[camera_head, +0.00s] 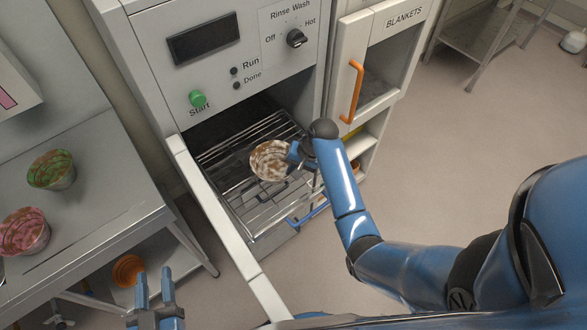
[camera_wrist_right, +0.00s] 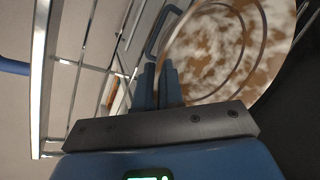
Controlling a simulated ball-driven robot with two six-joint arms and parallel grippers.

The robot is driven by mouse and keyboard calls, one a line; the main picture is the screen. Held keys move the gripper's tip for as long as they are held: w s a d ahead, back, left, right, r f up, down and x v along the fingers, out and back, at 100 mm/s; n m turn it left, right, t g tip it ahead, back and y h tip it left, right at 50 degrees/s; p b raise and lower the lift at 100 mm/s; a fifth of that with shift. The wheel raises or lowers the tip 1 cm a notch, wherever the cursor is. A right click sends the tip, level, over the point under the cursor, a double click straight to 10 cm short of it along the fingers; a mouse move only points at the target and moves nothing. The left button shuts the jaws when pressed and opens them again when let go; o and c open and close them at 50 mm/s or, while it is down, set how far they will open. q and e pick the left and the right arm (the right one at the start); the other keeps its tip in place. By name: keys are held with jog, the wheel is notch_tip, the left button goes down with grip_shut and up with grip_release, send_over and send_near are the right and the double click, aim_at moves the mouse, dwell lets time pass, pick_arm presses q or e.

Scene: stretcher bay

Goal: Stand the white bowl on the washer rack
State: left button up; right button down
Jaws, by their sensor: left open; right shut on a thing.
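The white bowl (camera_head: 270,161), stained with brown patches, is at the washer rack (camera_head: 222,160) in the head view. My right gripper (camera_head: 296,155) is shut on the bowl's rim at its right side. In the right wrist view the bowl (camera_wrist_right: 215,60) fills the upper right, its rim between the fingers (camera_wrist_right: 157,85). The bowl appears tilted over the wire rack; whether it touches the wires I cannot tell. The rack is pulled out of the washer (camera_head: 225,60). My left gripper (camera_head: 154,285) is open and empty at the bottom left, away from the rack.
A green stained bowl (camera_head: 52,170) and a pink stained bowl (camera_head: 24,232) stand on the steel counter (camera_head: 110,210) at left. An orange bowl (camera_head: 128,270) sits on the shelf below. The opened washer door (camera_head: 220,225) lies left of the rack. A blankets cabinet (camera_head: 372,75) stands right.

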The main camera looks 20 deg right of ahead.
jog(key=shift+s+f, duration=0.1)
jog(key=shift+f, duration=0.1)
jog(key=shift+f, duration=0.15)
jog(key=c, duration=1.5)
grip_release()
jog(key=shift+c, duration=0.2)
jog(key=v, duration=1.2)
jog(key=shift+b, duration=0.4)
